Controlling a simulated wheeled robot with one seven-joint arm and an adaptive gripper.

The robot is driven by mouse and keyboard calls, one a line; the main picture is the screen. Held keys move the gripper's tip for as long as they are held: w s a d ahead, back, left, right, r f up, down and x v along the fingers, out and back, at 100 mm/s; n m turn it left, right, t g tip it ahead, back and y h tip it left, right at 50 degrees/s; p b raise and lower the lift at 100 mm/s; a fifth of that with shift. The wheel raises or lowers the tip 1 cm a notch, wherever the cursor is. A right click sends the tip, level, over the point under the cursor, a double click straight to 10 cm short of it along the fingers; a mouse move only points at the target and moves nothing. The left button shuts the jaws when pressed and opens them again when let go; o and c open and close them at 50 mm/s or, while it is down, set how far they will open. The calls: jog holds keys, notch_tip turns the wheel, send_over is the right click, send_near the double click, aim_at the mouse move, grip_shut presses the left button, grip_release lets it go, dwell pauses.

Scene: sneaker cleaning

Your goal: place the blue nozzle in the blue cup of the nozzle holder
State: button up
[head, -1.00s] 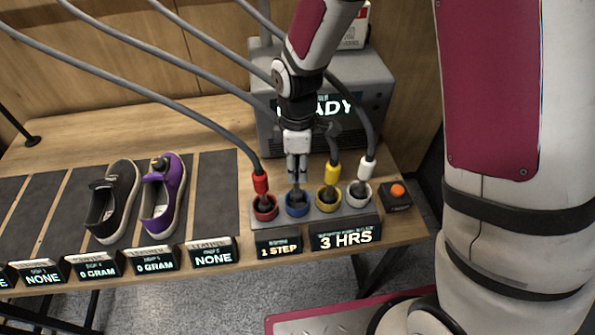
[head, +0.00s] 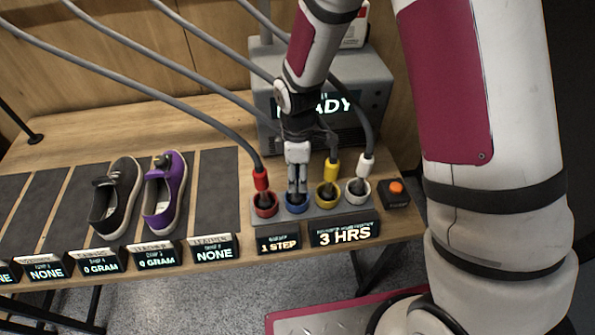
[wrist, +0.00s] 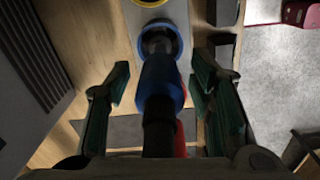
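The blue cup (head: 297,208) sits in the grey nozzle holder (head: 312,219), between the red cup (head: 265,211) and the yellow cup (head: 326,201). In the wrist view, the blue nozzle (wrist: 161,85) runs down with its dark tip inside the ring of the blue cup (wrist: 178,42). My gripper (head: 297,187) is right above the blue cup. Its fingers (wrist: 162,82) are spread either side of the blue nozzle, with a gap on each side. In the head view the fingers mostly hide the nozzle. How deep the tip sits cannot be told.
The red nozzle (head: 261,180), yellow nozzle (head: 331,170) and white nozzle (head: 366,166) stand in their cups close by, with grey hoses. An orange button box (head: 396,190) is at the right. A grey machine (head: 371,84) stands behind. Black and purple sneakers (head: 165,190) lie left.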

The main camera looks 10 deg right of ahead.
jog(key=shift+r, duration=0.1)
notch_tip(320, 180, up, 11)
jog(key=shift+r+b, duration=0.1)
jog(key=shift+b, duration=0.65)
jog(key=shift+r, duration=0.6)
jog(key=s+d+r+m+t, duration=0.2)
jog(key=s+d+r+m, duration=0.3)
jog(key=s+r+m, duration=0.3)
jog(key=s+d+r+m+t, duration=0.3)
jog(key=s+d+r+m, duration=0.3)
jog(key=s+r+m, duration=0.2)
jog(key=shift+s+d+r+t, duration=0.3)
jog(key=shift+s+r, duration=0.25)
jog(key=shift+r, duration=0.3)
